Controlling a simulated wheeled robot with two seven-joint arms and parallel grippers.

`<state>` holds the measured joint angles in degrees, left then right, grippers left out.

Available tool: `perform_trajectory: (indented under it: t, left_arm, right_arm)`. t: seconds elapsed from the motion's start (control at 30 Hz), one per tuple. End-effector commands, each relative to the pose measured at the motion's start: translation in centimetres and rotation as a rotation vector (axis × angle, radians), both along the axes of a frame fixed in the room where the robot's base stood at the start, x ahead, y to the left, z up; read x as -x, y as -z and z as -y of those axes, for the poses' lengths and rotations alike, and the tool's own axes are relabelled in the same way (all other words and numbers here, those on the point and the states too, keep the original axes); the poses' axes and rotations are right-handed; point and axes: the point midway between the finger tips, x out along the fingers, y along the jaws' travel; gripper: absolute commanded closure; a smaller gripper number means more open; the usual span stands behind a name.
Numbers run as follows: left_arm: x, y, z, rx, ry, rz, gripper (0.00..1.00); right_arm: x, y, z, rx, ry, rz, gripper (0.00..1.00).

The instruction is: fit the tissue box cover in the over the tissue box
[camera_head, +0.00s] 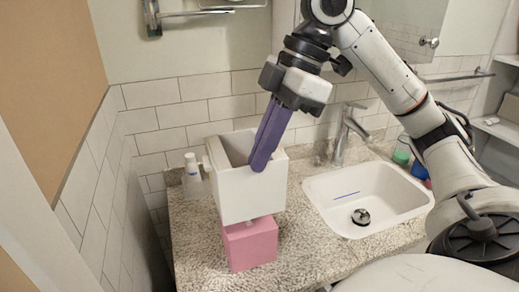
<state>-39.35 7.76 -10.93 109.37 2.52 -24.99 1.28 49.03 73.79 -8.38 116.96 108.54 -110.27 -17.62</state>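The white tissue box cover (250,197) is a box-shaped shell with a hollow showing at its top. It hangs slightly tilted above the pink tissue box (250,246), which stands on the speckled counter. A bit of white shows at the top of the pink box, just under the cover's lower edge. The cover hides the rest of that top. My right gripper (262,163) points down with its purple fingers close together at the cover's right wall. It appears shut on that wall, holding the cover up. My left gripper is out of view.
A white sink basin (330,181) with a faucet (346,134) lies right of the cover. A small white bottle (192,168) stands close on the cover's left. Green (401,157) and red (428,184) items sit behind my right arm. The tiled wall (150,120) bounds the back.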

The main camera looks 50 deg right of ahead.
Motion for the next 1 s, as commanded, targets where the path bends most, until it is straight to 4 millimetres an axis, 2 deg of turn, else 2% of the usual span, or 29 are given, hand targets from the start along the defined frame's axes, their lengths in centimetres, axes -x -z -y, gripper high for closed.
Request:
perform_trajectory:
  t: [0.17, 0.63, 1.0]
  left_arm:
    - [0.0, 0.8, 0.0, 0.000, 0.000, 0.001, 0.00]
    - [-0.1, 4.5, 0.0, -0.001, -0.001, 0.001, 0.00]
    - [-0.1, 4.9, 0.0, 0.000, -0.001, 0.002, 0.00]
  right_arm:
    - [0.1, 0.9, 0.1, -0.002, -0.001, 0.003, 1.00]
    - [0.1, 5.2, 0.1, -0.001, 0.001, 0.003, 1.00]
    - [0.0, 5.7, 0.1, -0.002, 0.000, 0.003, 1.00]
